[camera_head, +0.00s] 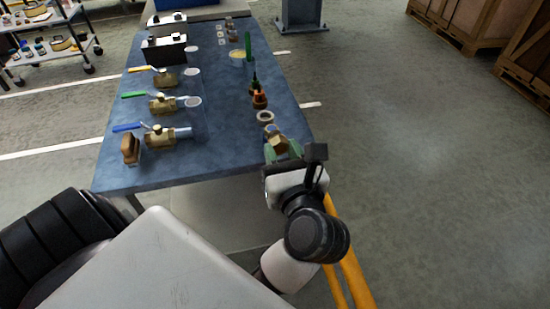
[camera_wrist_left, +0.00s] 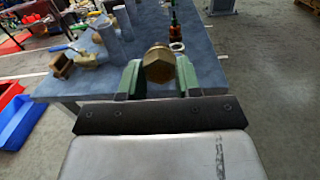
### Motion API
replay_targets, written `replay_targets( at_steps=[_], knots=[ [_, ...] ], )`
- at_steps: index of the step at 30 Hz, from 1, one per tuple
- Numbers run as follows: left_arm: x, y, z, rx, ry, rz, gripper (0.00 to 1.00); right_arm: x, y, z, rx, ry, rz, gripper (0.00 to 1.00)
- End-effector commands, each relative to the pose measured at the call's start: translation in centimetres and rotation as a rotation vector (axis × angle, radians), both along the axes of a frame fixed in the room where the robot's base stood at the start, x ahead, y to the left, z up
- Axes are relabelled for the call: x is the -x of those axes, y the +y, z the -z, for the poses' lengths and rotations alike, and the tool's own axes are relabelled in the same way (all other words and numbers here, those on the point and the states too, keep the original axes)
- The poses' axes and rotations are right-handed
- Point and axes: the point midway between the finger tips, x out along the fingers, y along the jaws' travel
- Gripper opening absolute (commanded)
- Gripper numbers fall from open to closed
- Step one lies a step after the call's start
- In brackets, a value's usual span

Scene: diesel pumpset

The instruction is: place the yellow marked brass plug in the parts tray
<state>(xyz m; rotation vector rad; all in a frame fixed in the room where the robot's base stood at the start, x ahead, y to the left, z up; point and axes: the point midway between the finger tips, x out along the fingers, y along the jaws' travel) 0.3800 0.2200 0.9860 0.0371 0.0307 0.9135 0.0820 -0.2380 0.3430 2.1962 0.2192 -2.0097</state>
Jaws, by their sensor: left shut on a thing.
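My left gripper (camera_head: 281,149) is shut on a brass plug (camera_head: 278,143) above the near right end of the blue table. In the left wrist view the plug (camera_wrist_left: 158,64) sits between the two green fingers of the gripper (camera_wrist_left: 158,80), its hexagonal head facing the camera. I cannot make out a yellow mark on it. I cannot clearly identify the parts tray; a blue container (camera_head: 172,3) shows only partly at the top edge. My right gripper is not in view.
On the blue table (camera_head: 225,125) stand valves with yellow (camera_head: 165,78), green (camera_head: 162,103) and blue (camera_head: 155,137) handles, at left. A ring (camera_head: 265,117) and a copper-coloured oil can (camera_head: 259,98) stand beyond the gripper. The table's middle is clear. Wooden crates (camera_head: 460,25) stand far right.

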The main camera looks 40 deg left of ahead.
Motion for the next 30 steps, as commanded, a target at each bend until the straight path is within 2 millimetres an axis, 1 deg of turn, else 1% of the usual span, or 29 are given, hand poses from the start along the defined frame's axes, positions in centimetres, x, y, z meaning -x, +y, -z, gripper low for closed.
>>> replay_targets(
  at_steps=[1,4,7,10,18,21,24,27,30],
  knots=[
    [0.5,0.0,0.2,0.012,-0.015,-0.068,0.05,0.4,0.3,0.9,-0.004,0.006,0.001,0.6],
    [1.3,0.0,-0.1,0.02,-0.029,-0.161,0.05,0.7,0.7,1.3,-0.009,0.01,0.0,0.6],
    [1.1,0.3,0.1,0.019,-0.036,-0.2,0.05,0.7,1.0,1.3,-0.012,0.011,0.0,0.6],
    [-0.3,1.3,0.9,0.015,-0.036,-0.208,0.05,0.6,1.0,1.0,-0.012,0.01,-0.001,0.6],
    [-5.6,4.4,4.6,0.014,-0.036,-0.203,0.05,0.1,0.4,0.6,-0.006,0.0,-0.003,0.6],
    [-7.1,5.3,5.6,0.016,-0.038,-0.202,0.05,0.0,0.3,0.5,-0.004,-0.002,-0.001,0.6],
    [-7.9,5.8,6.3,0.019,-0.037,-0.201,0.05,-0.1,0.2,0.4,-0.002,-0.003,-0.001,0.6],
    [-8.3,6.0,6.8,0.019,-0.037,-0.201,0.05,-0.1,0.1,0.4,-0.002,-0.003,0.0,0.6],
    [-8.3,6.1,8.1,0.017,-0.033,-0.201,0.05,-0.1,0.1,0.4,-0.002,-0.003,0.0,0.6]
  ],
)
